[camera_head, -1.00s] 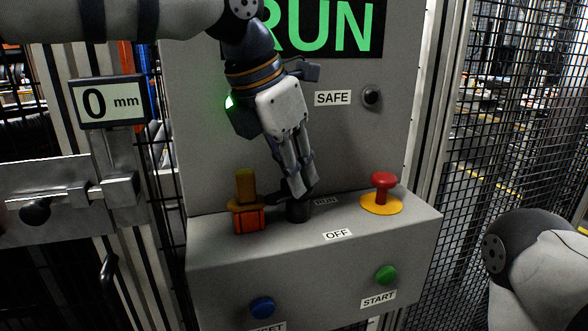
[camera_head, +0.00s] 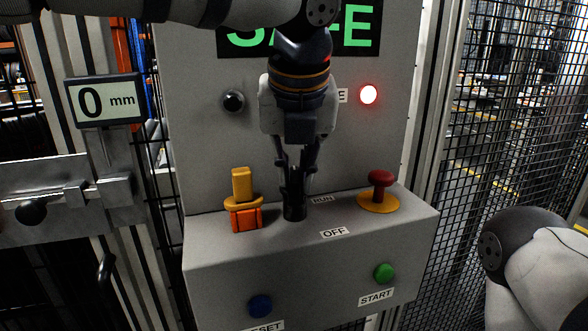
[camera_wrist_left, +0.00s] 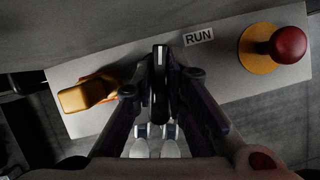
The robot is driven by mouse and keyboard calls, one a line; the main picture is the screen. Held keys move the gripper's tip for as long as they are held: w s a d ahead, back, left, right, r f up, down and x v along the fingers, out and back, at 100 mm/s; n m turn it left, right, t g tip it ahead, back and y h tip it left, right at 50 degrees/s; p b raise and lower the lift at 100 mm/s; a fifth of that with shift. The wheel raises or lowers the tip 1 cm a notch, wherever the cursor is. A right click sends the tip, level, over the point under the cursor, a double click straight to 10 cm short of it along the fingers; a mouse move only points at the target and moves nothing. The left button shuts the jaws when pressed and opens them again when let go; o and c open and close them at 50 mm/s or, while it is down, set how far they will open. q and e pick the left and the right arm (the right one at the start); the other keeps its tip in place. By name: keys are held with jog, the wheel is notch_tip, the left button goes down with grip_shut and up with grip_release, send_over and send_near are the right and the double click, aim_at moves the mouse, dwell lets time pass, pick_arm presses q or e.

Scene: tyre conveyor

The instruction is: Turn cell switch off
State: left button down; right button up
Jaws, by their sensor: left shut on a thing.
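The black cell switch (camera_head: 294,211) stands on top of the grey control box, beside the RUN label (camera_head: 322,199) and behind the OFF label (camera_head: 334,232). My left gripper (camera_head: 296,184) points down and is shut on the switch's handle. In the left wrist view the dark handle (camera_wrist_left: 160,85) with a light line along it sits between the two fingers. The display (camera_head: 300,32) is partly hidden by my arm, and its visible letters fit SAFE. The red lamp (camera_head: 368,95) beside the SAFE label is lit. My right gripper is out of view.
A yellow and orange key-like plug (camera_head: 244,218) stands left of the switch. A red mushroom button (camera_head: 380,180) on a yellow base stands to the right. The blue RESET (camera_head: 260,306) and green START (camera_head: 384,272) buttons are on the front face. Mesh fencing flanks the panel.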

pick_arm(q)
jog(key=shift+n+y, duration=0.4)
jog(key=shift+n, duration=1.1)
jog(key=c, duration=1.6)
grip_release()
jog(key=shift+c, duration=0.2)
jog(key=v, duration=1.2)
jog(key=shift+w+d, duration=0.2)
